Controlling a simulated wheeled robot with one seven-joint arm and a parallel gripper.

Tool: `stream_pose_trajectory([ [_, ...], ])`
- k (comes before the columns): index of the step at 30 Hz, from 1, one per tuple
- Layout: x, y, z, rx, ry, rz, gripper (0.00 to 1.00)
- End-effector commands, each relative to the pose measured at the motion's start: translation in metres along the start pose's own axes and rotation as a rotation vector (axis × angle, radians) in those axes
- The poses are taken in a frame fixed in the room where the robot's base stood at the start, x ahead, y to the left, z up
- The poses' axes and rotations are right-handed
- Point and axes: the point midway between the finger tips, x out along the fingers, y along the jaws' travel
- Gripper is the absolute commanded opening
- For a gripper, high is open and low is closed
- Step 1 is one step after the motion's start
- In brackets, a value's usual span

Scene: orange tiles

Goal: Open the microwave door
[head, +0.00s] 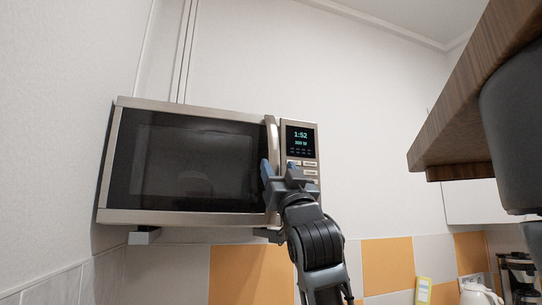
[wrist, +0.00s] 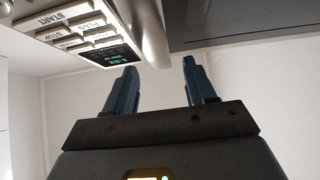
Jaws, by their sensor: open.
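The microwave (head: 160,216) is mounted on the wall, with its dark-windowed door (head: 185,160) shut. Its vertical silver handle (head: 271,135) runs along the door's right edge, beside the control panel. My gripper (head: 277,170) is open at the lower part of the handle and hides some of it. In the wrist view, my two dark blue fingers (wrist: 160,80) stand apart with nothing gripped. The handle (wrist: 153,32) shows ahead, in line with the gap between them. I cannot tell whether a finger touches it.
The control panel (head: 301,143) with a lit display lies just right of the handle. A wooden-edged cabinet or shelf (head: 455,130) juts in at the upper right. A white kettle (head: 478,294) and a coffee maker (head: 520,275) stand low at the right. The space before the door looks clear.

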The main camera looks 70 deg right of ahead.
Motion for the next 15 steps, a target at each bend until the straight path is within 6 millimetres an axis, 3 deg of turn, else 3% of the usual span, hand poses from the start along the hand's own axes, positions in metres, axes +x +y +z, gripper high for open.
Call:
stream_pose_trajectory([
  [6, 0.036, 0.0, -0.002, -0.002, 0.001, 0.0, 0.55],
  [15, 0.052, 0.0, 0.0, 0.0, 0.0, 0.0, 0.55],
])
